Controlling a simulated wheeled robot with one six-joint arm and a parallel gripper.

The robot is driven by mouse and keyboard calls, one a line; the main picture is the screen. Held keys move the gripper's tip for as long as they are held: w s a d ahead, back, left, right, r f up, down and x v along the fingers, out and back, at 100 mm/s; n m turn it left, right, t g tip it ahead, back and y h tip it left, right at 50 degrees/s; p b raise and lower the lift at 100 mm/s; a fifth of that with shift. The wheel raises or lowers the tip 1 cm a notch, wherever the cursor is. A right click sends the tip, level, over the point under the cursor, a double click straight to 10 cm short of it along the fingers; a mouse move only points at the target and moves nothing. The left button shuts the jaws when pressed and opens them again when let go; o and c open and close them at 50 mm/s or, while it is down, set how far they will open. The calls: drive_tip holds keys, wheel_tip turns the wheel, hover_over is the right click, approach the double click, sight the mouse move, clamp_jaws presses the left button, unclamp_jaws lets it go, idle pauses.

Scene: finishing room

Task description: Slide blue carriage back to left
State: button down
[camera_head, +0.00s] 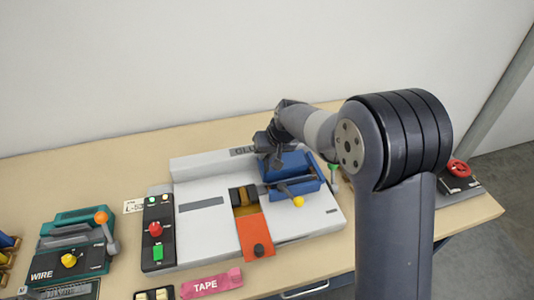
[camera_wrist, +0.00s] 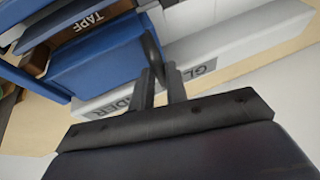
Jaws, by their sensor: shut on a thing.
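The blue carriage (camera_head: 287,168) sits on the right part of the white glue binder (camera_head: 203,232). A lever with a yellow knob (camera_head: 298,202) stands at its front. In the wrist view the blue carriage (camera_wrist: 105,55) fills the upper left, beside the white rear housing (camera_wrist: 225,45). My gripper (camera_head: 272,150) is at the carriage's rear left. In the wrist view my gripper (camera_wrist: 158,80) is shut on a thin dark grip (camera_wrist: 152,48) next to the blue body. The fingers and arm hide part of that join.
An orange flap (camera_head: 254,233) lies at the binder's front, left of the carriage. A control panel (camera_head: 157,235) with red and green buttons borders the binder's left.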

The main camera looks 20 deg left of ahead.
drive_tip(key=shift+a, duration=0.1)
drive_tip(key=s+a, duration=0.7)
drive_tip(key=a, duration=0.4)
drive_tip(key=s+a, duration=0.7)
drive_tip(key=a, duration=0.5)
drive_tip(key=shift+s+a, duration=0.25)
drive_tip(key=shift+r, duration=0.1)
drive_tip(key=c, duration=1.5)
unclamp_jaws()
drive_tip(key=shift+s+a, duration=0.1)
drive_tip(key=shift+a, duration=0.1)
drive_tip(key=shift+o, duration=0.5)
drive_tip(key=shift+d, duration=0.1)
drive_tip(key=b+v, duration=0.1)
drive_tip(key=v, duration=0.9)
drive_tip(key=shift+r+b, duration=0.35)
drive_tip(key=shift+b, duration=0.05)
